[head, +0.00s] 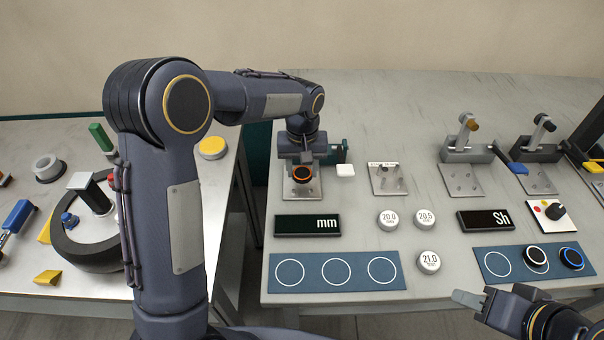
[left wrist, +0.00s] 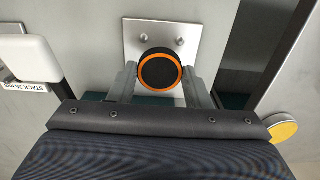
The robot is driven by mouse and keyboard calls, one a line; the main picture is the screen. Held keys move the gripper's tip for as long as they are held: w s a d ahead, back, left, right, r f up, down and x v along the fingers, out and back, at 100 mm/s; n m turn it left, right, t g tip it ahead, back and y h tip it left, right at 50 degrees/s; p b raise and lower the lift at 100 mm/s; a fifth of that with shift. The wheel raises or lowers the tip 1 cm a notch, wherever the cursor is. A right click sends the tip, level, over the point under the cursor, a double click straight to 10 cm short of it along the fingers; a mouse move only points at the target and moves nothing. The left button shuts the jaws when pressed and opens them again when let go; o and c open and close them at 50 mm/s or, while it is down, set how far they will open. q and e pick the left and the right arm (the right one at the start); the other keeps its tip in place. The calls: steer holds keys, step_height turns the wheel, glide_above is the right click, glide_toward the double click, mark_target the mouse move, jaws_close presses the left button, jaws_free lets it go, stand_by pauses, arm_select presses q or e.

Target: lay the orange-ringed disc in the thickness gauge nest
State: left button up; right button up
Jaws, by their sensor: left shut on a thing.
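The orange-ringed disc (head: 302,173) is black with an orange rim. It is held between the fingers of my left gripper (head: 302,170), over a metal plate (head: 301,191) at the dark green gauge (head: 341,152). In the left wrist view the disc (left wrist: 160,72) sits between the two grey fingers (left wrist: 160,84), with the plate (left wrist: 181,30) beyond it. The nest is hidden behind the disc and gripper; I cannot tell whether the disc touches it. My right gripper (head: 469,299) is at the lower right, partly in view, away from the discs.
The black "mm" display (head: 307,225) stands in front of the gauge. A blue mat (head: 336,286) with empty circles lies nearer. Another mat (head: 491,250) bears a white-ringed disc (head: 536,257) and a blue-ringed disc (head: 571,258). White round weights (head: 388,219) and clamp fixtures (head: 463,150) stand right.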

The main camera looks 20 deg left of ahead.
mark_target(302, 172)
arm_select(q)
steer(key=shift+f, duration=1.6)
steer(key=shift+f, duration=0.15)
steer(key=o, duration=1)
